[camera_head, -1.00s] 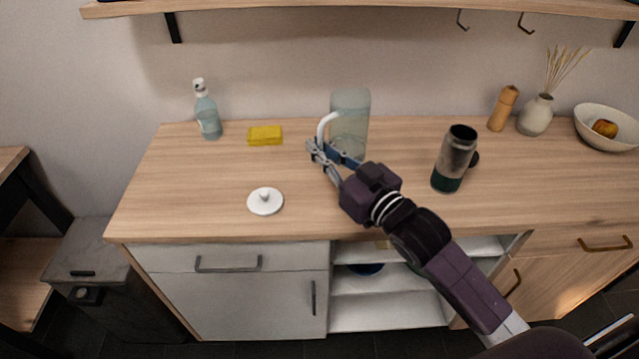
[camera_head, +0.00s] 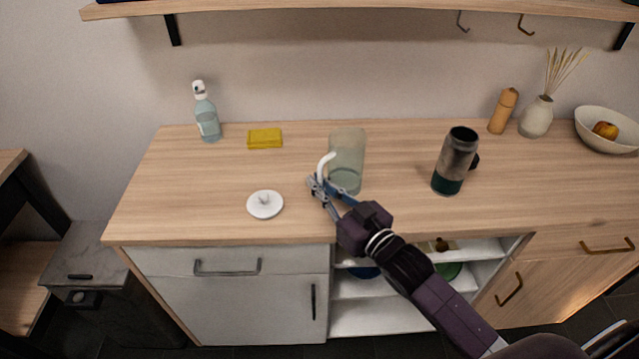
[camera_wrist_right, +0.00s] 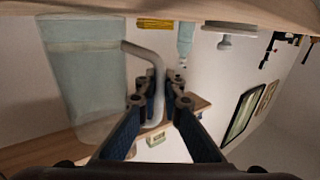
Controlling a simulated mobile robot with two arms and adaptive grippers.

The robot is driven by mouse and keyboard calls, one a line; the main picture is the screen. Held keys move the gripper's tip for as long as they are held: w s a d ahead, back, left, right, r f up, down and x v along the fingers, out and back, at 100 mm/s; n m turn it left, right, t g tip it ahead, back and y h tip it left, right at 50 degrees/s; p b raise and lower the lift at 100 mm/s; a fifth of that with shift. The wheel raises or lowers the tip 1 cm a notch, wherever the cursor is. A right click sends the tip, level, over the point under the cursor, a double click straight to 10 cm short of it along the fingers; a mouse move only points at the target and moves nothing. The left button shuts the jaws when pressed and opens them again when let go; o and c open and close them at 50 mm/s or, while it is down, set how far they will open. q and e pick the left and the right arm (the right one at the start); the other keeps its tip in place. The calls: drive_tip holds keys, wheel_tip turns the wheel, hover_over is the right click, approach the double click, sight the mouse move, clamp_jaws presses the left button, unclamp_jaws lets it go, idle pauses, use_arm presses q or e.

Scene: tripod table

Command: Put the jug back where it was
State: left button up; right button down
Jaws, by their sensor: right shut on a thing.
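The jug (camera_head: 348,152) is clear, pale glass with a white handle on its left side. It is upright over the middle of the wooden counter, near the front half. I cannot tell whether its base touches the counter. My right gripper (camera_head: 322,187) is shut on the handle, low on its left side. In the right wrist view, which is upside down, the jug (camera_wrist_right: 85,75) fills the left, and the handle runs between the fingertips (camera_wrist_right: 165,92). A white round lid (camera_head: 265,204) with a knob lies on the counter to the left. My left gripper is not in view.
A dark, see-through tumbler (camera_head: 455,160) stands right of the jug. A yellow sponge (camera_head: 265,138) and a spray bottle (camera_head: 207,115) are at the back left. A grinder (camera_head: 503,110), vase (camera_head: 536,117) and bowl (camera_head: 610,130) are at the back right. The counter behind the jug is clear.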

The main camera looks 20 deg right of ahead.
drive_tip(key=shift+f, duration=0.1)
drive_tip(key=c, duration=2.1)
unclamp_jaws()
drive_tip(key=shift+s+d, duration=0.1)
drive_tip(key=shift+s, duration=0.15)
drive_tip(key=b+v, duration=0.1)
drive_tip(key=v, duration=1)
drive_tip(key=shift+s, duration=0.25)
